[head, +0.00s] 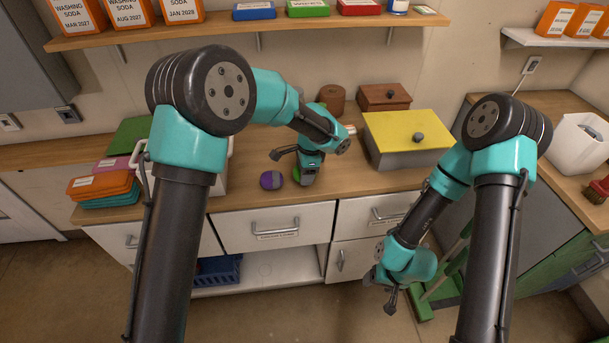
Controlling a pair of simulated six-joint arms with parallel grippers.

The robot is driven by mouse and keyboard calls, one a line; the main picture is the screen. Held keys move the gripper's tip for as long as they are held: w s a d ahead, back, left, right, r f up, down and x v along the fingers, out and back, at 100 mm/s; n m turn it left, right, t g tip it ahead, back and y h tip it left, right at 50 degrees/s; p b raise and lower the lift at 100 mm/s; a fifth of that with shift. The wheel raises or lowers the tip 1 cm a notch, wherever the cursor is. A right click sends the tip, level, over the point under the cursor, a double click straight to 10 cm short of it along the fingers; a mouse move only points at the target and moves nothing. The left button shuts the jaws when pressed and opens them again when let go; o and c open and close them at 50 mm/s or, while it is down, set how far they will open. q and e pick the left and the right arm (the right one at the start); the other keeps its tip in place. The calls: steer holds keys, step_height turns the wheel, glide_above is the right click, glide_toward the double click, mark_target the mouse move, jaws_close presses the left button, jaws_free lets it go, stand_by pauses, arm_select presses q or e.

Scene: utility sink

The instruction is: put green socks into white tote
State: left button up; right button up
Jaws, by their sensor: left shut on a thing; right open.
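My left gripper (300,170) is low over the wooden counter, shut on a small green bundle, the green socks (305,178), which is mostly hidden by the gripper. A white container with a handle, which looks like the white tote (222,180), stands on the counter to the left of the gripper. My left arm hides most of it, so its inside cannot be seen. My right gripper (379,294) is open and empty, in front of the cabinets and below the counter top.
A purple ball-shaped bundle (271,180) lies just left of the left gripper. A yellow-lidded box (408,132) and a brown wooden box (384,97) stand to the right. Folded orange and teal cloths (103,186) lie at the left. Another white bin (578,145) stands far right.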

arm_select(q)
steer(key=shift+s+r, duration=0.35)
steer(key=shift+r, duration=0.4)
steer(key=s+r, duration=0.1)
steer(key=s, duration=1.4)
steer(key=shift+s+r, duration=0.2)
steer(key=shift+w, duration=0.15)
